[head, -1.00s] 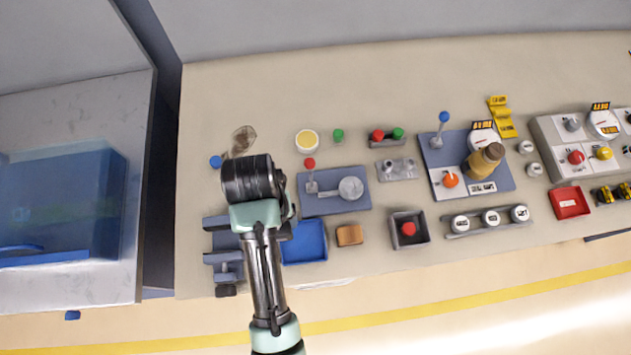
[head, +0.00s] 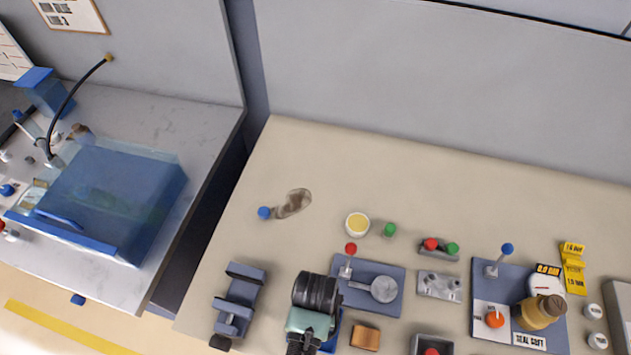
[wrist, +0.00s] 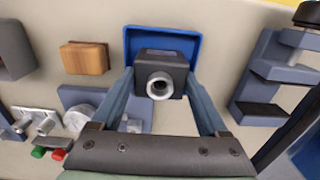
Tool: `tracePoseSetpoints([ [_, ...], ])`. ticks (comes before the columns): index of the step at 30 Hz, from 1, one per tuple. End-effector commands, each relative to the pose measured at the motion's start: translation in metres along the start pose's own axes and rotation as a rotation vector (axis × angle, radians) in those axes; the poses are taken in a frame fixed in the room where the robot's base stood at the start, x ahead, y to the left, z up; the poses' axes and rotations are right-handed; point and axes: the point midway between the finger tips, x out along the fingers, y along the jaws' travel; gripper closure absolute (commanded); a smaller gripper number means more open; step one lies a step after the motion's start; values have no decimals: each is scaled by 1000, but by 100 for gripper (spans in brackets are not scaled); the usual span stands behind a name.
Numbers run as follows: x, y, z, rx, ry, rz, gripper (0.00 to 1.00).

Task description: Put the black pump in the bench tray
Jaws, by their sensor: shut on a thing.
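The black pump (wrist: 160,76), a dark block with a round metal port, is held between the two fingers of my gripper (wrist: 163,84) in the wrist view. My gripper is shut on it. The blue bench tray (wrist: 131,42) lies directly behind the pump in that view, its rim showing around the pump's far end. I cannot tell whether the pump touches the tray's floor or hangs above it. In the head view my arm's wrist hides the pump and the fingers, and only a blue edge of the tray (head: 334,340) shows beside it.
A grey-blue stepped stand (wrist: 270,75) is beside the tray. A wooden block (wrist: 84,58) stands on its other side, also seen in the head view (head: 365,338). A plate with a red-knobbed lever (head: 390,283) lies close by. The bench's back left is mostly clear.

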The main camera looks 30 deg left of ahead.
Motion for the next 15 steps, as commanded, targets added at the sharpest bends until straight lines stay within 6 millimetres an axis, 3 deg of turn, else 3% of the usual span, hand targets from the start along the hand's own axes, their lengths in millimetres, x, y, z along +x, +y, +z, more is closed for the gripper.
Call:
tracePoseSetpoints([
  [14,12,0,0,0,2,0,93],
  [15,13,0,0,0,1,0,21],
])
